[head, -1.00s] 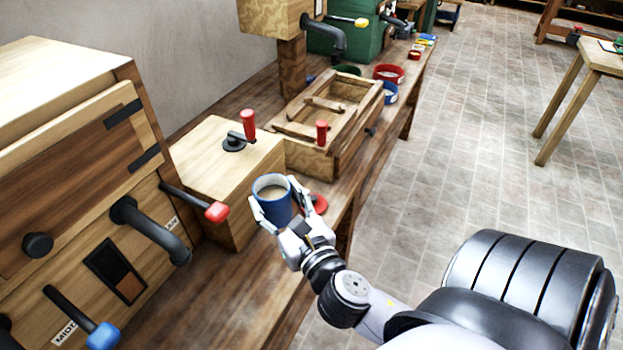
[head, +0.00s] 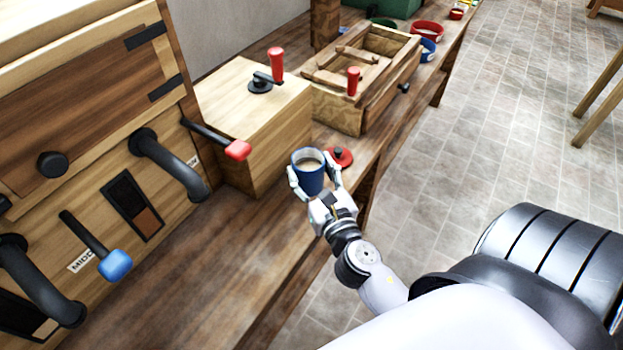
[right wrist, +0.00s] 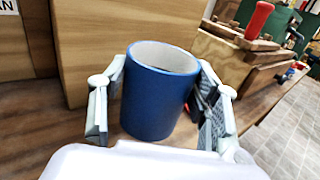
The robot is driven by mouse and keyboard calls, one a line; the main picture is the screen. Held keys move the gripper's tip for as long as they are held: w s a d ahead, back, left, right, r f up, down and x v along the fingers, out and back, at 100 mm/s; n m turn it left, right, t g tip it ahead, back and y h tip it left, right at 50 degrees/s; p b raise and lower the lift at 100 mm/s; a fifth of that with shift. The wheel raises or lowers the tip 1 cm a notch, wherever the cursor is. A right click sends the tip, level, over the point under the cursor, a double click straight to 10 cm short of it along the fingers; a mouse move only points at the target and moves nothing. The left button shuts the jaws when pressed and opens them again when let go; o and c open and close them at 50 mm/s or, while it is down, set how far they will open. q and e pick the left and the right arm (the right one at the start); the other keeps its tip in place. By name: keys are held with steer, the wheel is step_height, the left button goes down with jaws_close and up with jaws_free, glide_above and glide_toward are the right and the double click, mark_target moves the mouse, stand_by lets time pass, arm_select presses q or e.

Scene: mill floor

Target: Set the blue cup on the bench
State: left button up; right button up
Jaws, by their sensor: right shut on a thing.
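The blue cup (head: 308,178) is upright, with a pale tan content showing inside it in the head view. My right gripper (head: 313,186) is shut on it, one finger on each side. In the right wrist view the cup (right wrist: 158,92) stands between the two fingers of the right gripper (right wrist: 160,112). The wooden bench (head: 232,240) runs below and behind the cup. I cannot tell whether the cup's base touches the bench top. My left gripper is not in view.
A wooden box with a red-handled crank (head: 262,110) stands behind the cup, and a red disc with a black knob (head: 339,157) lies just right of it. A wooden machine with levers (head: 110,150) fills the left. The bench's front left stretch is clear.

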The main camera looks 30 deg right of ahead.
mark_target(314, 191)
step_height(314, 191, down, 4)
steer(key=b, duration=0.3)
steer(key=shift+f, duration=0.25)
steer(key=shift+r, duration=0.1)
steer(key=o, duration=1.3)
